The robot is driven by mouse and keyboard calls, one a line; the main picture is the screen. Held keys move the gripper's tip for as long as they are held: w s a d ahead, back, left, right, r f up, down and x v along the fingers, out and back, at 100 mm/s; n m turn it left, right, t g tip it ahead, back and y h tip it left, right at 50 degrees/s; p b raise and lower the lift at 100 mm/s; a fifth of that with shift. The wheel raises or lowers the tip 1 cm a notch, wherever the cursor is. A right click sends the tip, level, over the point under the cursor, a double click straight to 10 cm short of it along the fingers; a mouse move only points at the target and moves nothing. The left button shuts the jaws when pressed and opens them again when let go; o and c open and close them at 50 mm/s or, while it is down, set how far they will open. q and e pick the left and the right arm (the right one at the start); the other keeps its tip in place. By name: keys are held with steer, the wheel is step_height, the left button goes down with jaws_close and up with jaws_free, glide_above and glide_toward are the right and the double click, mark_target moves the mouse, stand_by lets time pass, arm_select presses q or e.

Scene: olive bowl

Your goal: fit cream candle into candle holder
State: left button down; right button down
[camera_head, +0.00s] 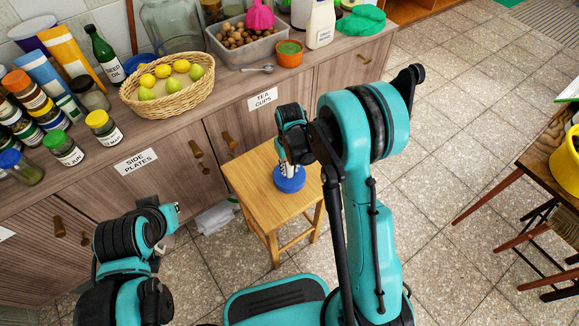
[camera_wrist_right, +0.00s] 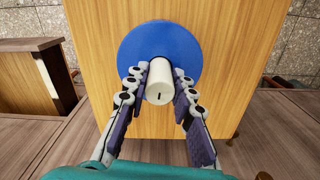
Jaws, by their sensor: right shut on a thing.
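The cream candle (camera_wrist_right: 159,85) is between the fingers of my right gripper (camera_wrist_right: 158,92), which is shut on it; its dark wick faces the right wrist camera. The round blue candle holder (camera_head: 289,183) sits on a small wooden stool. It also shows in the right wrist view (camera_wrist_right: 140,42), behind the candle. The candle's far end lies over the middle of the holder; I cannot tell whether it is seated. In the head view my right gripper (camera_head: 291,168) is just above the holder, largely covered by my wrist. My left arm is at lower left; its fingers cannot be made out.
The wooden stool (camera_head: 250,189) stands before the cabinet. The counter above holds a fruit basket (camera_head: 170,99), spice jars (camera_head: 64,149), a bin of nuts (camera_head: 236,54) and an orange bowl (camera_head: 289,57). A table with a yellow pot (camera_head: 567,150) stands right. Tiled floor between is open.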

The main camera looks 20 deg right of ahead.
steer(key=shift+f+b, duration=0.55)
steer(key=shift+f, duration=0.15)
steer(key=c, duration=1.2)
jaws_free()
step_height(320, 180, up, 12)
steer(key=shift+r, duration=0.1)
steer(key=s+d+r+m+t, duration=0.1)
steer(key=s+r+t, duration=0.2)
steer(key=s, duration=0.5)
steer(key=s+d+r+t, duration=0.1)
steer(key=s+r+t, duration=0.3)
steer(key=s, duration=0.5)
steer(key=shift+d+r+m, duration=0.4)
steer(key=shift+r, duration=0.5)
